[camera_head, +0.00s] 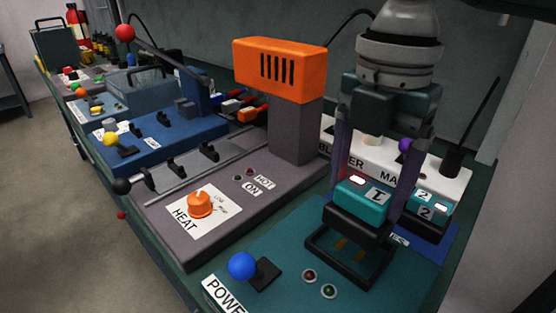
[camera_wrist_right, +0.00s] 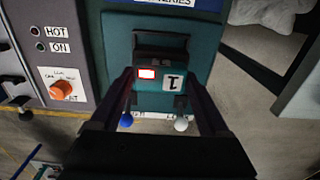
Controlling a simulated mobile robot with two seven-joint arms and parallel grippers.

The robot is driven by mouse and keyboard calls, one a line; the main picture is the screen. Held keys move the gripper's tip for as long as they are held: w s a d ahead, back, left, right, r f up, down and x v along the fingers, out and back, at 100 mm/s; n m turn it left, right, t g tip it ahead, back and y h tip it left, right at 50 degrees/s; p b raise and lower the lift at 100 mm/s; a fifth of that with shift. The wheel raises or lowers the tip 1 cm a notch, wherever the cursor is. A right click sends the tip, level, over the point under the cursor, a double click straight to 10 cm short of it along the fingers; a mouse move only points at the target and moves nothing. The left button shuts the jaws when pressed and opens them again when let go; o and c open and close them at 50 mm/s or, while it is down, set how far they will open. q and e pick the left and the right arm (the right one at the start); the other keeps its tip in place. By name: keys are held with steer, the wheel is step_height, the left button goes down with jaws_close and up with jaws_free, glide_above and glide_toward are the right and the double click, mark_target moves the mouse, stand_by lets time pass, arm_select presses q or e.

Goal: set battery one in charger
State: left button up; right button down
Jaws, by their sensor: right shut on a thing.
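Battery one (camera_head: 362,200) is a teal block with a black lower part, a white "1" label and a small lit window. My right gripper (camera_head: 365,208) comes down from above and is shut on its sides. The battery also shows between the fingers in the right wrist view (camera_wrist_right: 158,78), its window glowing red. A black open frame (camera_head: 350,268) with gold contacts inside sits on the teal power base (camera_head: 305,250), just below and in front of the battery. I cannot tell whether the battery touches the frame. My left gripper is out of view.
Battery two (camera_head: 428,205) stands behind right on a blue mat (camera_head: 440,240). A blue ball lever (camera_head: 243,266) and two round buttons (camera_head: 318,283) are at the base's front. The grey heat unit (camera_head: 235,205) with its orange head (camera_head: 280,68) stands close on the left.

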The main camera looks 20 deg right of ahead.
mark_target(360, 214)
steer(key=shift+f+b, duration=0.4)
steer(key=shift+f, duration=2.05)
jaws_free()
steer(key=shift+f, duration=0.1)
step_height(360, 214, up, 12)
steer(key=shift+r+p, duration=0.15)
steer(key=shift+p, duration=0.95)
